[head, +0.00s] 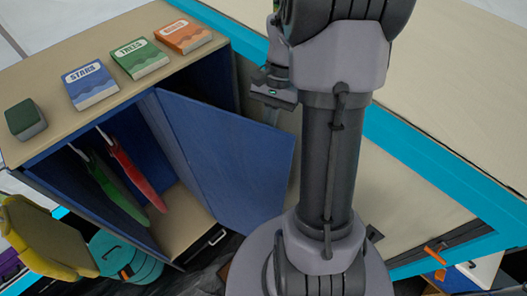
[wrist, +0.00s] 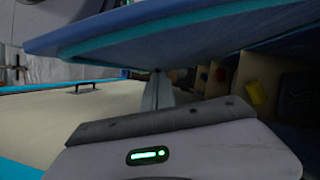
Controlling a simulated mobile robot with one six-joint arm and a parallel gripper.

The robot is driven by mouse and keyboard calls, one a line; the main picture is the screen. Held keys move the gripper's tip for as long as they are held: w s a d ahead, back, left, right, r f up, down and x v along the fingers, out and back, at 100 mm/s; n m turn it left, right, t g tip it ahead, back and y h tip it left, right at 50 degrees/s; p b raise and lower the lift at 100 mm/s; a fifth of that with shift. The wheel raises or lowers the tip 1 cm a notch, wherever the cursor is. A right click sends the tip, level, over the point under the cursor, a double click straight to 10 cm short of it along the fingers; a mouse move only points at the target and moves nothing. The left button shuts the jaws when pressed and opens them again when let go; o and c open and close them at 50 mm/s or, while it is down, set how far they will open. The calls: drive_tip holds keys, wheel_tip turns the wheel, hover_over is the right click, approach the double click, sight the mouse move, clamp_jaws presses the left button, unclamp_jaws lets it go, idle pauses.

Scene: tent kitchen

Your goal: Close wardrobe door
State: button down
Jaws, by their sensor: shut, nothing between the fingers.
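The wardrobe (head: 62,157) stands at the left of the head view with a light wooden top. Its blue door (head: 225,160) stands open, swung out to the right. Inside the open part, a green garment (head: 115,190) and a red garment (head: 135,175) hang. My gripper (head: 273,117) is shut and empty at the right of the door, close to its upper right edge. In the wrist view the shut fingers (wrist: 157,92) point away from me, just under a large blue panel (wrist: 190,30) that looks like the door. I cannot tell whether they touch it.
Books in blue (head: 90,84), green (head: 139,58) and orange (head: 183,36), and a dark green box (head: 25,119), are on the wardrobe top. A wooden counter with blue edging (head: 440,165) is at the right. A yellow backpack (head: 45,240) is at the lower left.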

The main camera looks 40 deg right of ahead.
drive_tip(key=x, duration=0.6)
drive_tip(key=shift+s+a+f, duration=0.15)
drive_tip(key=shift+f, duration=0.25)
